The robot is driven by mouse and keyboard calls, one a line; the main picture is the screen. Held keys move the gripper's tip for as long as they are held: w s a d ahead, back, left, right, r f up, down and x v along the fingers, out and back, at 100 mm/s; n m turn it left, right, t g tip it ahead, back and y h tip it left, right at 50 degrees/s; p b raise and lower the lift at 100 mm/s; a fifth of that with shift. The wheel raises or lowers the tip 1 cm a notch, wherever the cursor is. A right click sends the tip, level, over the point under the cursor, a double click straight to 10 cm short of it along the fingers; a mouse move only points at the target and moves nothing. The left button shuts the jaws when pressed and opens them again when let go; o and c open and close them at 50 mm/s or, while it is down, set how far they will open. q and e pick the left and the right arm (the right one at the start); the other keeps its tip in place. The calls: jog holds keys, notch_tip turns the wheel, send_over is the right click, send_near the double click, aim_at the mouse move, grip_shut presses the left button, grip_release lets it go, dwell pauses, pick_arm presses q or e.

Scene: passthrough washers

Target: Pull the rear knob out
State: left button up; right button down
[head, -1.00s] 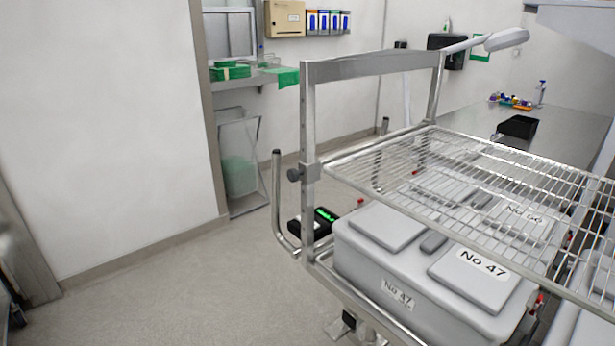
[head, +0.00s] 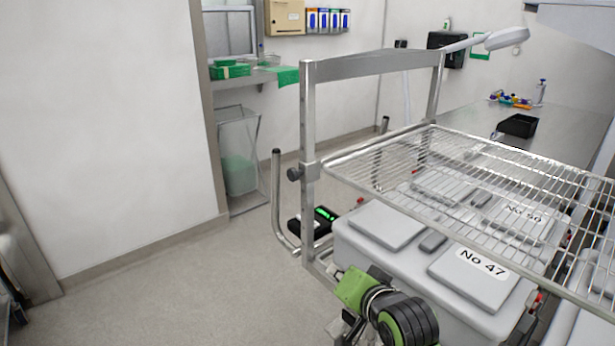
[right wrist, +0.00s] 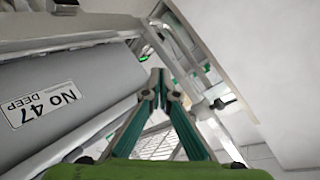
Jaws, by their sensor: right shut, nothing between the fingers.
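A dark round knob (head: 294,174) sticks out to the left from the upright metal post of the rack in the head view, where the shelf rail meets it. A small dark shape, perhaps a knob, shows on a metal bar (right wrist: 219,103) in the right wrist view. My right gripper (head: 353,289) is low in front of the grey bins, below and right of the knob and apart from it. In the right wrist view its teal fingers (right wrist: 160,86) meet at the tips with nothing between them. My left gripper is in neither view.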

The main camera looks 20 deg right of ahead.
jog(key=w+d+r+m+t, duration=0.1)
jog(key=w+r+m+t, duration=0.1)
jog(key=r, duration=0.6)
jog(key=w+d+r+m+t, duration=0.2)
jog(key=w+r+m, duration=0.2)
jog(key=r, duration=0.4)
jog(key=shift+w+r+t+h, duration=0.2)
jog(key=shift+w+t+h, duration=0.1)
jog(key=shift+w, duration=0.25)
jog(key=shift+w+d, duration=0.1)
jog(key=p, duration=0.2)
send_near(303, 170)
jog(key=w+d, duration=0.2)
jog(key=w+d+r, duration=0.1)
jog(key=w, duration=0.1)
jog(key=shift+w+d, duration=0.3)
jog(key=shift+d, duration=0.05)
jog(key=a, duration=0.1)
jog(key=w+a+f+p, duration=0.1)
jog(key=shift+w+a, duration=0.15)
jog(key=shift+a, duration=0.2)
jog(key=shift+a+f+p, duration=0.2)
jog(key=shift+a+p, duration=0.1)
jog(key=shift+a, duration=0.2)
jog(key=shift+w, duration=0.1)
